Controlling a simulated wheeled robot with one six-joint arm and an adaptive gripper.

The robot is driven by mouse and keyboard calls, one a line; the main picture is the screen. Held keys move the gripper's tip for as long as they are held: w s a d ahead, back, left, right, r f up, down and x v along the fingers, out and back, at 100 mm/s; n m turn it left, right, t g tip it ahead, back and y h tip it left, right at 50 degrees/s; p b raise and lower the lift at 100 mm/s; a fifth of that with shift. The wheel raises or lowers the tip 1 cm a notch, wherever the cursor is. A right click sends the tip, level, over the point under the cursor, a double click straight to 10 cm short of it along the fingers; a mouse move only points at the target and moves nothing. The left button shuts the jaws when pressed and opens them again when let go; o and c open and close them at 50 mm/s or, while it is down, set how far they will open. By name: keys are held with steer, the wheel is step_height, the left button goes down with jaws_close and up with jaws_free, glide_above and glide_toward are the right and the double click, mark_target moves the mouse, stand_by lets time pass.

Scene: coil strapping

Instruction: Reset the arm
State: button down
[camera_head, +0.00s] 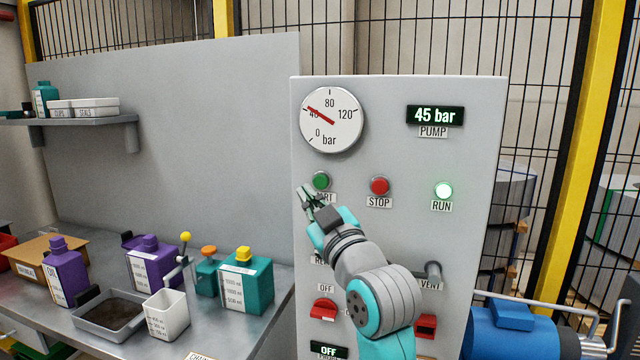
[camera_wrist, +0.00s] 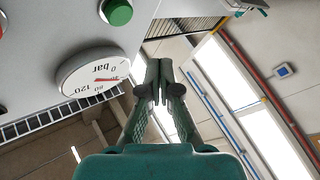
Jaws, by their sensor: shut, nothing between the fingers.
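My gripper (camera_head: 310,195) is shut and empty, raised in front of the grey control panel (camera_head: 400,90), just below and left of the green START button (camera_head: 320,180). My arm reaches up from the lower right and hides part of the panel's lower labels. In the wrist view my gripper's fingertips (camera_wrist: 159,75) are together with nothing between them. The green button also shows there (camera_wrist: 117,12), apart from the fingers. I cannot tell in the head view whether the fingertips touch the panel.
The bench (camera_head: 230,335) at left carries containers. A blue pump (camera_head: 510,330) stands at lower right.

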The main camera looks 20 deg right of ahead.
stand_by(0.3)
steer(key=s+f+m+g+h, duration=0.1)
steer(key=s+f, duration=0.4)
steer(key=f, duration=0.7)
steer(key=s+f+m+g, duration=0.15)
steer(key=s+f, duration=0.35)
steer(key=f, duration=0.6)
steer(key=s+f+m+h, duration=0.15)
steer(key=s+f, duration=0.35)
steer(key=f, duration=0.7)
steer(key=s+f+m+g, duration=0.1)
steer(key=s+f, duration=0.4)
steer(key=s, duration=0.4)
steer(key=s+f+m+g, duration=0.1)
steer(key=s+f, duration=0.4)
steer(key=s, duration=0.4)
steer(key=s+m+g, duration=0.1)
steer(key=s+g, duration=0.1)
steer(key=s, duration=1.6)
steer(key=shift+s+d, duration=0.35)
